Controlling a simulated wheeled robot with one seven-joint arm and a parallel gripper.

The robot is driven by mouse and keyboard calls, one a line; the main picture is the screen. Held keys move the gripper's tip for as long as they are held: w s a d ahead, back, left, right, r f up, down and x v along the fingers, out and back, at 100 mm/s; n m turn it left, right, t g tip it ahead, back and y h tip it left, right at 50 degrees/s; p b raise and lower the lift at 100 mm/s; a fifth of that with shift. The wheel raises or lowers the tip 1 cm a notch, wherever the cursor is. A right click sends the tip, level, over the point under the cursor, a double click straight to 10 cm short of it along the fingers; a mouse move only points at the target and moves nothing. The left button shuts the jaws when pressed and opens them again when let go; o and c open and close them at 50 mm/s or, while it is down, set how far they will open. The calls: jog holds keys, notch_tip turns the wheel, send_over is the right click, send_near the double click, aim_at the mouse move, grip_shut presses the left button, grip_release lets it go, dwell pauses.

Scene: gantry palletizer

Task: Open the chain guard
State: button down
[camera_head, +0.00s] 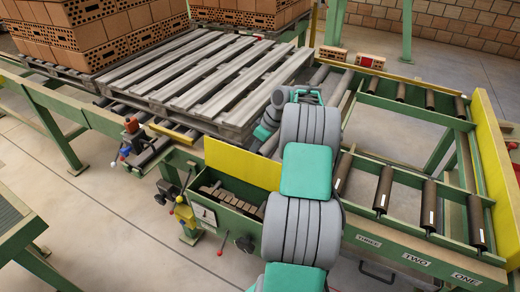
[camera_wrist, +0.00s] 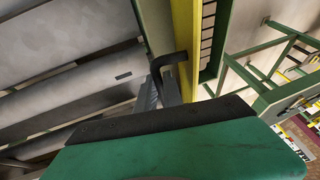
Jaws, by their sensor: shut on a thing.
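The chain guard (camera_head: 240,163) is a yellow panel standing raised behind a green trough, with the brown chain (camera_head: 232,200) showing in front of it. In the wrist view the guard (camera_wrist: 184,45) is a yellow strip seen nearly edge-on, with a black hooked handle (camera_wrist: 166,60) on its left side. My gripper (camera_wrist: 166,88) is shut on this handle. In the head view my arm comes over the trough's right end and bends down behind the guard. My fingertips are hidden there.
A wooden pallet (camera_head: 222,75) lies on the conveyor behind the guard. Brick stacks (camera_head: 88,30) stand at the back left. Rollers (camera_head: 383,188) and a green frame lie to the right. Levers (camera_head: 184,212) stand left of the trough.

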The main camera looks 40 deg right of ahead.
jog(key=shift+w+d+f, duration=0.15)
jog(key=shift+d+f, duration=0.15)
jog(key=shift+d, duration=0.3)
jog(key=c, duration=1.7)
grip_release()
jog(key=shift+o, duration=1.1)
jog(key=shift+w+d+f, duration=0.2)
jog(key=shift+d, duration=0.15)
jog(key=shift+a+r, duration=0.1)
jog(key=shift+a, duration=0.05)
jog(key=shift+w+r, duration=0.1)
jog(key=shift+r, duration=0.05)
jog(key=v, duration=0.7)
jog(key=shift+s+r+p, duration=0.2)
jog(key=shift+r+p, duration=0.05)
jog(key=shift+p, duration=0.1)
